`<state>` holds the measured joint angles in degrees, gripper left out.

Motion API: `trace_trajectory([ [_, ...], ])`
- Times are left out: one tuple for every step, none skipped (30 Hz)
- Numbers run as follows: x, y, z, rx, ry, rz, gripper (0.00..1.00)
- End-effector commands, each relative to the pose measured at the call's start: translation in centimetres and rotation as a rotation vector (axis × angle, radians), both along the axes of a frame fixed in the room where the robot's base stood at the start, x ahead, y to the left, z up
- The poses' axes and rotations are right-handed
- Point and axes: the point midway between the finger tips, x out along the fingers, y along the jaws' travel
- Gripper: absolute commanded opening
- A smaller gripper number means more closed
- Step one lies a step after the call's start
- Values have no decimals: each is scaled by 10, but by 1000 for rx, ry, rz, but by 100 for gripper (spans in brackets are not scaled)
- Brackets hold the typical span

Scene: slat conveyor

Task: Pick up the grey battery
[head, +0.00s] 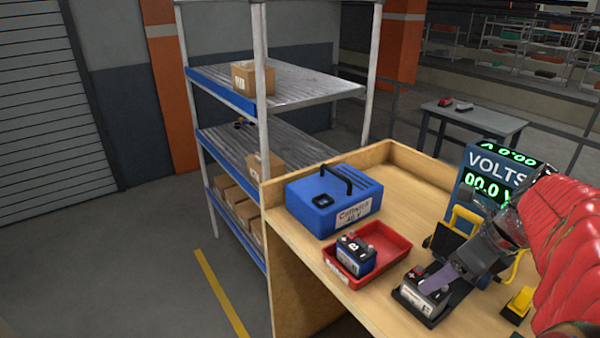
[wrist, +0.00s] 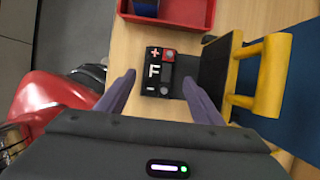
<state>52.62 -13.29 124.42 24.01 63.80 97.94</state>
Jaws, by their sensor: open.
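The grey battery (head: 428,290), with a black top marked F and a red terminal, sits on a small black base (head: 423,317) on the wooden bench. In the wrist view the battery (wrist: 154,72) lies between the tips of my gripper's two purple fingers. My gripper (wrist: 158,80) is open, one finger on each side. In the head view my gripper (head: 442,278) comes in from the right, over the battery, and hides part of it.
A red tray (head: 388,246) holding a blue battery (head: 352,256) is behind and left. A blue box (head: 330,205) stands farther back. A yellow-handled fixture (wrist: 268,75) is close on the right. A volts display (head: 490,178) stands behind.

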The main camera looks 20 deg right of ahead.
Motion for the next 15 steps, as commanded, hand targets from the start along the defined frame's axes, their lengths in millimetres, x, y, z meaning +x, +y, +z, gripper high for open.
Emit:
trace_trajectory([
  [2, 1, -6, 2, 2, 1, 61],
  [3, 1, -8, 1, 2, 1, 61],
  [4, 2, -11, 1, 2, 1, 61],
  [4, 2, -12, 1, 2, 1, 61],
  [4, 2, -12, 1, 2, 1, 61],
  [5, 2, -13, 1, 0, 0, 61],
  [5, 2, -13, 1, 0, 0, 61],
  [5, 2, -13, 0, 0, 0, 61],
  [5, 2, -13, 0, 0, 0, 61],
  [5, 2, -12, 0, 0, -1, 61],
  [4, 2, -12, 0, 0, -1, 61],
  [4, 2, -12, 0, 0, -1, 61],
  [4, 2, -12, 0, 0, -1, 61],
  [5, 2, -13, 0, 0, -1, 61],
  [5, 2, -14, 0, 1, -1, 61],
])
